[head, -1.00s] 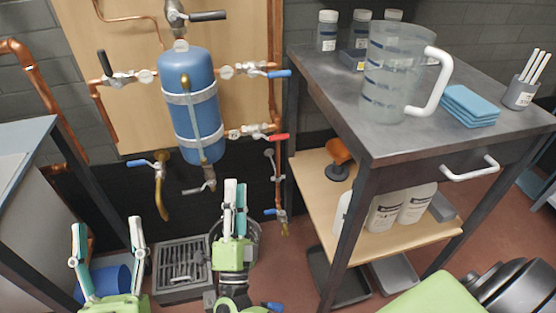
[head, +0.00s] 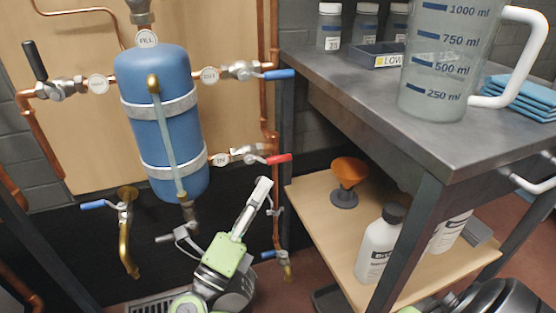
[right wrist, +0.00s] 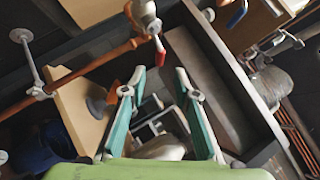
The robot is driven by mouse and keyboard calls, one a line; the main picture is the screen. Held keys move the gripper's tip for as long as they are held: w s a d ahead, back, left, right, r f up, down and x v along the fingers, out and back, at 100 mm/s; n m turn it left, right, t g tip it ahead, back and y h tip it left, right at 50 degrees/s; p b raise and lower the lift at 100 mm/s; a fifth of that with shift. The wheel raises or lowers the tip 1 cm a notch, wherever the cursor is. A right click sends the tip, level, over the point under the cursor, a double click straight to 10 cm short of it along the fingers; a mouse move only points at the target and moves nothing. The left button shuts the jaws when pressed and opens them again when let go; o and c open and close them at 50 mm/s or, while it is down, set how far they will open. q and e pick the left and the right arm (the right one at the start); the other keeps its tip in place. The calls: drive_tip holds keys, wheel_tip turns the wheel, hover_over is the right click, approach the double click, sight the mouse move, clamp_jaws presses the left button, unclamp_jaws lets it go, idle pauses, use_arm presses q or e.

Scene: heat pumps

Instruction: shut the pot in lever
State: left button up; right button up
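The blue tank (head: 165,125) hangs on a wooden board. A red lever (head: 278,159) sits on the valve at its lower right, beside a round tag (head: 220,160) that seems to read "IN". The lever lies roughly along its horizontal pipe. In the right wrist view the red lever (right wrist: 160,50) shows just beyond the fingertips, between them. My right gripper (head: 258,192) is below the red lever in the head view and apart from it. In the right wrist view the gripper (right wrist: 160,78) is open and empty. My left gripper is out of view.
Blue levers sit at upper right (head: 279,74) and lower left (head: 93,205); a black lever (head: 35,60) stands upright at left. A metal table (head: 440,140) with a measuring jug (head: 440,60) stands close on the right. Its lower shelf (head: 330,225) holds an orange funnel (head: 349,172) and bottles.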

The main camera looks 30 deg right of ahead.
sight(280, 159)
drive_tip(key=b+x, duration=0.1)
drive_tip(key=x, duration=0.8)
drive_tip(key=shift+w+d, duration=0.15)
drive_tip(key=shift+d, duration=0.05)
clamp_jaws()
